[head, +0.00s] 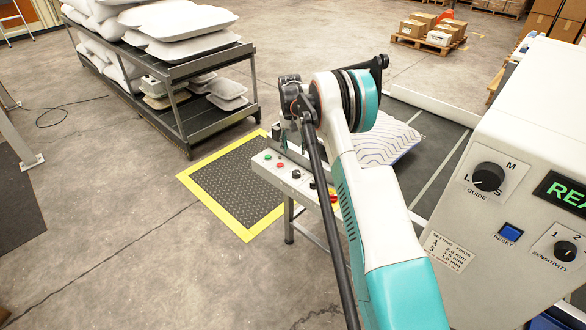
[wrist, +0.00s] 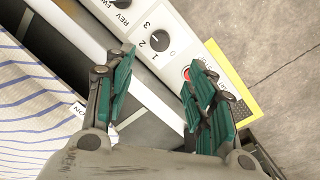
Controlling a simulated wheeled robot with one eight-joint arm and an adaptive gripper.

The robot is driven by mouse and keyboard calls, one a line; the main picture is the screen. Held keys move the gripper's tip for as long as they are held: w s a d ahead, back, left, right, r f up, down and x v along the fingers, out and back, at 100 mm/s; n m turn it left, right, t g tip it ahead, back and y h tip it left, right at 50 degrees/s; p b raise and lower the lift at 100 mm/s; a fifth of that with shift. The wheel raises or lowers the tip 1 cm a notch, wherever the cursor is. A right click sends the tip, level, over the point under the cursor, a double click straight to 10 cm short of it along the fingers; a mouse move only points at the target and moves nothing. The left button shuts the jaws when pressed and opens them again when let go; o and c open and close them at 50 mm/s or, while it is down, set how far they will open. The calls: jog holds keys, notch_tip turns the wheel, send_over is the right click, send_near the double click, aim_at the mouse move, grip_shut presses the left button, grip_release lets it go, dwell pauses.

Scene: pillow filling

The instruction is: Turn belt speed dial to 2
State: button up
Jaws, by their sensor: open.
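The belt speed dial (wrist: 160,40) is a round black knob marked 1, 2, 3 on a pale control panel in the wrist view. Its exact setting is too small to tell. In the head view it seems to be the black knob (head: 296,174) beside the red button. My gripper (wrist: 162,60) is open and empty, its green fingers spread with the dial just beyond the gap between their tips, apart from them. In the head view my gripper (head: 294,136) hangs over the panel's left part, partly hidden by my arm.
A FWD/REV knob (wrist: 122,3) and a red button (wrist: 187,74) flank the dial. A striped pillow (head: 385,138) lies on the dark belt (head: 430,150). A machine cabinet (head: 475,225) with more dials stands at right. A pillow rack (head: 190,100) is at back left.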

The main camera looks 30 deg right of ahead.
aim_at(296, 172)
jog(key=f+b, duration=0.1)
jog(key=f, duration=0.3)
jog(key=f+b, duration=0.1)
jog(key=f, duration=0.3)
jog(key=f+b, duration=0.1)
jog(key=f, duration=0.3)
jog(key=shift+s+d+f, duration=0.2)
jog(key=shift+d+f, duration=0.05)
jog(key=shift+d, duration=0.05)
jog(key=c, duration=1.1)
